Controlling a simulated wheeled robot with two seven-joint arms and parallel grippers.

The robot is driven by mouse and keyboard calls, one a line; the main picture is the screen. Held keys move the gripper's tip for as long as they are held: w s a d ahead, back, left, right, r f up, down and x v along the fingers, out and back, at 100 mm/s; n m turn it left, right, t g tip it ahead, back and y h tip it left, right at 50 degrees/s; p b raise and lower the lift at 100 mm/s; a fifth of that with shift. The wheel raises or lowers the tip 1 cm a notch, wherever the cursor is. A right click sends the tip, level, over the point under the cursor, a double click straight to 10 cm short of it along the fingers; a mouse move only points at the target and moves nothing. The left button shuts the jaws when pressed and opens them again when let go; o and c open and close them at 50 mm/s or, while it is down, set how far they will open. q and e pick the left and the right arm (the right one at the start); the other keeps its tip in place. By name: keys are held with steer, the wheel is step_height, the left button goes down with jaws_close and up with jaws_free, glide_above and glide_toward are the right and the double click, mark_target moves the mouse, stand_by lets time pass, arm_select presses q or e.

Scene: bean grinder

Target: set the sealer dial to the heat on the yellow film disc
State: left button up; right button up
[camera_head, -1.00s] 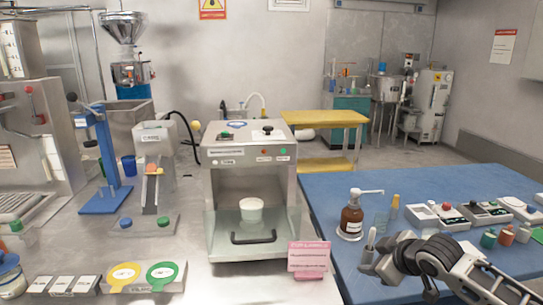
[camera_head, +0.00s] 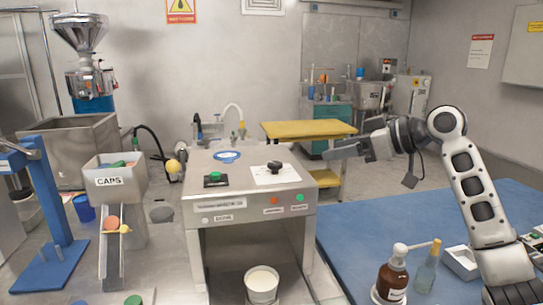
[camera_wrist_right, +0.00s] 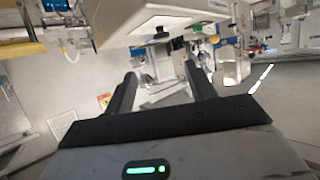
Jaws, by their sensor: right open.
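The sealer (camera_head: 250,207) is a grey metal box standing on the counter in the head view. Its dial (camera_head: 274,167) is a black knob on a white plate on the right part of its top. My right gripper (camera_head: 332,151) is open and empty, in the air to the right of the dial, pointing left and apart from it. In the right wrist view, its two dark fingers (camera_wrist_right: 160,78) stand apart with nothing between them. The yellow film disc is out of view now. My left gripper is not in view.
A caps bin (camera_head: 115,181) is at left. A brown pump bottle (camera_head: 392,275) stands on the blue table (camera_head: 350,250).

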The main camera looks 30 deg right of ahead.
mark_target(276, 164)
steer(key=p+x, duration=0.4)
steer(key=x, duration=1)
steer(key=shift+w+a+f, duration=0.1)
steer(key=shift+w+a, duration=0.1)
steer(key=shift+a, duration=0.05)
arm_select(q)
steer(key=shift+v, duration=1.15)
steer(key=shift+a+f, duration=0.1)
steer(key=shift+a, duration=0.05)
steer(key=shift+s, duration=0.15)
arm_select(e)
steer(key=c, duration=1)
